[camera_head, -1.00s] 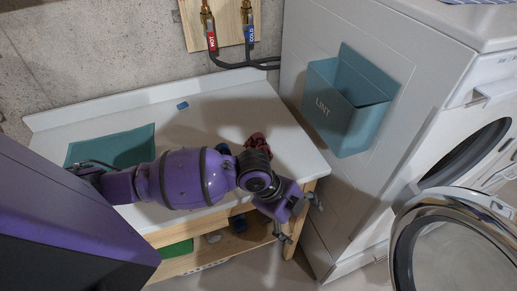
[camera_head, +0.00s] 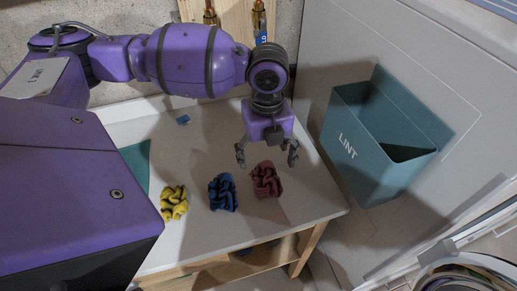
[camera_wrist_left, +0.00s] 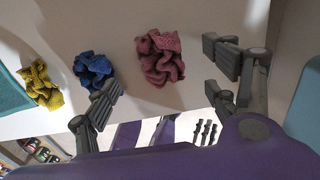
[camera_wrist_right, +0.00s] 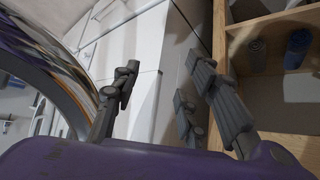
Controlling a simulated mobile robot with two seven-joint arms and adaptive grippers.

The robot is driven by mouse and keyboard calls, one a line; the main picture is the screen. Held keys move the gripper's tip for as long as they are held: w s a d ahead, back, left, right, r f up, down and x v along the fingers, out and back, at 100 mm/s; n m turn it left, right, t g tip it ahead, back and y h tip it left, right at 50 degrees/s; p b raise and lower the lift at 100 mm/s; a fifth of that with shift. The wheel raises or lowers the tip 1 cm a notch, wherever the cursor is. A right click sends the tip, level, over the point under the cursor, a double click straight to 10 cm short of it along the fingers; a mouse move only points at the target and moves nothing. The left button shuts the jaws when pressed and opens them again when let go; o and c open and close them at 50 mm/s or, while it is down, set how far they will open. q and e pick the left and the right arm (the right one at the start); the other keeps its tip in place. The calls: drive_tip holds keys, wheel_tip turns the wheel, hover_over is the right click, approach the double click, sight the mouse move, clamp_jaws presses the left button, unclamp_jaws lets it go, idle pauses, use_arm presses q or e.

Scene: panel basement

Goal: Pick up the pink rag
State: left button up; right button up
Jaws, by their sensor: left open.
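The pink rag (camera_head: 266,180) lies crumpled on the white table toward its right end. It also shows in the left wrist view (camera_wrist_left: 160,57). My left gripper (camera_head: 266,156) is open and empty, with its fingers pointing down at the rag's far edge in the head view. In the left wrist view my left gripper (camera_wrist_left: 165,90) has its fingers spread wide, with the pink rag between and beyond them, apart from both. My right gripper (camera_wrist_right: 165,90) shows only in its own wrist view, fingers apart, with nothing between them.
A blue rag (camera_head: 222,193) lies just left of the pink one, and a yellow rag (camera_head: 173,203) farther left. A teal lint bin (camera_head: 375,140) is on the white appliance's side, right of the table. Wooden shelving (camera_wrist_right: 270,75) is near my right gripper.

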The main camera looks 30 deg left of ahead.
sight(265, 176)
use_arm(q)
drive_tip(key=shift+w+f, duration=0.1)
drive_tip(key=shift+f, duration=0.3)
drive_tip(key=shift+s+d+f, duration=0.15)
drive_tip(key=shift+s+f, duration=0.15)
drive_tip(key=shift+f, duration=0.3)
drive_tip(key=shift+s+d+f, duration=0.1)
drive_tip(key=shift+s+f, duration=0.15)
drive_tip(key=shift+f, duration=0.35)
wheel_tip(265, 176, down, 4)
drive_tip(key=shift+w+d+r, duration=0.1)
drive_tip(key=shift+f, duration=0.25)
drive_tip(key=shift+c, duration=0.2)
drive_tip(key=c, duration=0.8)
drive_tip(key=shift+c, duration=0.9)
use_arm(e)
drive_tip(key=shift+s+d+f, duration=0.2)
drive_tip(key=shift+s, duration=0.2)
drive_tip(key=shift+s+d+f, duration=0.15)
drive_tip(key=shift+s+d, duration=0.05)
drive_tip(key=shift+s, duration=0.15)
